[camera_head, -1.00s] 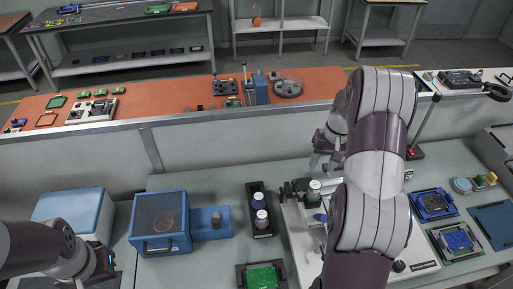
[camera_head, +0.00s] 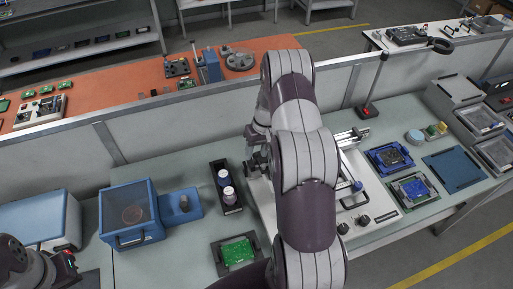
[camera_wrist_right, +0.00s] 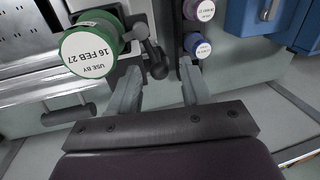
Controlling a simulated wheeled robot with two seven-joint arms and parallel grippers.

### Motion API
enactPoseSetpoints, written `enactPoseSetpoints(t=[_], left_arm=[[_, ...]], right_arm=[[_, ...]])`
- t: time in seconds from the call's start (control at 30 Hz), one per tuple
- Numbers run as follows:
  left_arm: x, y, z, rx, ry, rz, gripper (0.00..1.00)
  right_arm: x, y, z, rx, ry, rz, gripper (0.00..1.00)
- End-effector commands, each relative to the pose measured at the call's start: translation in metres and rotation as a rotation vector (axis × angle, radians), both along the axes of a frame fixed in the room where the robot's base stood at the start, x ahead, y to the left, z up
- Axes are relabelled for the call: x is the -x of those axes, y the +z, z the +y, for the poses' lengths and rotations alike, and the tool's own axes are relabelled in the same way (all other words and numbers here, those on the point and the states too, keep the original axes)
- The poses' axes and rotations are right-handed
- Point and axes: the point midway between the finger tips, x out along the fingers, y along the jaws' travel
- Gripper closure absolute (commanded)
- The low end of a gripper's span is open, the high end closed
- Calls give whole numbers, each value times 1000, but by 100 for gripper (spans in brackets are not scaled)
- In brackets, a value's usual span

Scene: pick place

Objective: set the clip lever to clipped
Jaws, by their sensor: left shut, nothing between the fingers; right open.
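In the right wrist view, a green-capped bottle (camera_wrist_right: 88,50) with a white date label sits at the upper left. Beside it is a dark lever (camera_wrist_right: 153,56) with a rounded end, apparently the clip lever; its setting is hard to tell. In the head view my right gripper (camera_head: 257,160) is by the white fixture plate (camera_head: 264,202), partly hidden by my arm. My left gripper (camera_head: 72,266) is shut and empty at the lower left.
A black tray (camera_head: 233,208) with two capped bottles stands just left of the fixture. A blue box (camera_head: 125,235) and a green board in a holder (camera_head: 236,252) are further left and in front. Board holders (camera_head: 388,157) stand at the right.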

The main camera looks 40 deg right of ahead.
Motion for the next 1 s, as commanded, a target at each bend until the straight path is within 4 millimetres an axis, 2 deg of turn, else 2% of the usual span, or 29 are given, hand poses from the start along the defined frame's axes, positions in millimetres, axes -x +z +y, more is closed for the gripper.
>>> enactPoseSetpoints(t=[0.17, 0.27, 0.3, 0.33, 0.47, 0.57, 0.7, 0.93, 0.97, 1.0], left_arm=[[0, -1, 0, 0, 0, 0, 100], [0, -1, 0, 0, 0, 0, 100], [0, -1, 0, 0, 0, 0, 100], [0, -1, 0, 0, 0, 0, 100], [0, -3, 0, 0, 0, 0, 100], [0, -15, 0, 0, 0, 0, 100], [0, -18, 0, 0, 0, 0, 100], [0, -16, 0, 0, 0, 0, 100], [0, -16, 0, 0, 0, 0, 100], [0, -16, 0, 0, 0, 0, 100]], right_arm=[[0, -1, 0, 0, 0, 0, 52], [0, 0, 0, 0, 0, 0, 81], [0, 0, 0, 0, 0, 0, 94], [0, 0, 0, 0, 0, 0, 100], [0, -2, -1, 0, -15, -1, 100], [1, -5, -7, 1, -139, -3, 100], [3, -1, -12, 0, -266, -1, 100], [3, 0, -12, -1, -270, -1, 100], [3, 0, -12, -1, -270, -1, 71], [3, 0, -12, 0, -270, -1, 58]])
